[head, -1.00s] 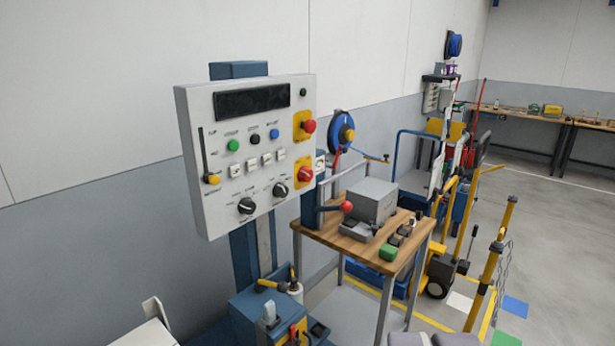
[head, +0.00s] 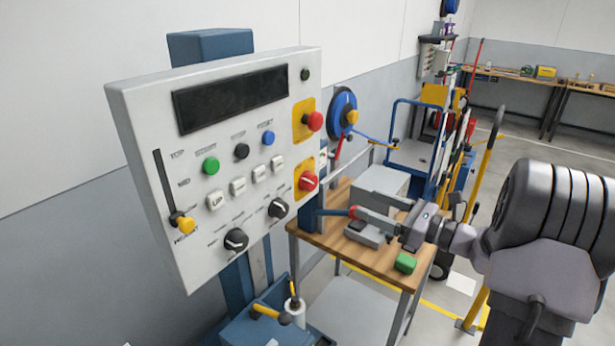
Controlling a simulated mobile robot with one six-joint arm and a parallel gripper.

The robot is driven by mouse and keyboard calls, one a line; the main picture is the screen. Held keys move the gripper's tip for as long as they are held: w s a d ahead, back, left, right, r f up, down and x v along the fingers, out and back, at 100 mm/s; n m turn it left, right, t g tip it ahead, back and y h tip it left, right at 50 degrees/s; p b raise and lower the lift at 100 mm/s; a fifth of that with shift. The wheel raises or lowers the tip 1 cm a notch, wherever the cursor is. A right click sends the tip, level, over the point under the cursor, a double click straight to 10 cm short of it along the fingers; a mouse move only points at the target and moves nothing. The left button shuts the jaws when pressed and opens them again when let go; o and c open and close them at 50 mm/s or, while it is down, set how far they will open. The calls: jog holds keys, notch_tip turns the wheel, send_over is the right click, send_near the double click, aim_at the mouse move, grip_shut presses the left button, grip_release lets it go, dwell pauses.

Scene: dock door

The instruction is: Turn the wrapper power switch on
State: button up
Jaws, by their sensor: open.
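The wrapper control panel (head: 140,122) is a white box on a blue post, large at left centre. The likely power switch is a red rotary switch (head: 308,181) on a yellow plate at the panel's lower right. It has a pale mark across its face; I cannot read its setting. My gripper (head: 358,203) reaches in from the right, its open jaws pointing left toward the switch. It is apart from the switch, a short way to its right in the picture, with nothing seen between the jaws.
A red mushroom button (head: 314,121) sits on another yellow plate above the switch. Black knobs (head: 278,207), coloured buttons and a yellow-tipped slider (head: 184,224) share the panel. A wooden-topped table (head: 372,257) with a green block (head: 405,263) stands behind my gripper.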

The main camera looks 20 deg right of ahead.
aim_at(314, 183)
jog(key=b+x, duration=0.1)
jog(key=x, duration=0.6)
jog(key=b+x, duration=0.1)
jog(key=x, duration=0.6)
jog(key=shift+a, duration=0.4)
jog(key=shift+w+a, duration=0.35)
jog(key=shift+w, duration=0.2)
jog(key=shift+r, duration=0.1)
jog(key=c, duration=1.4)
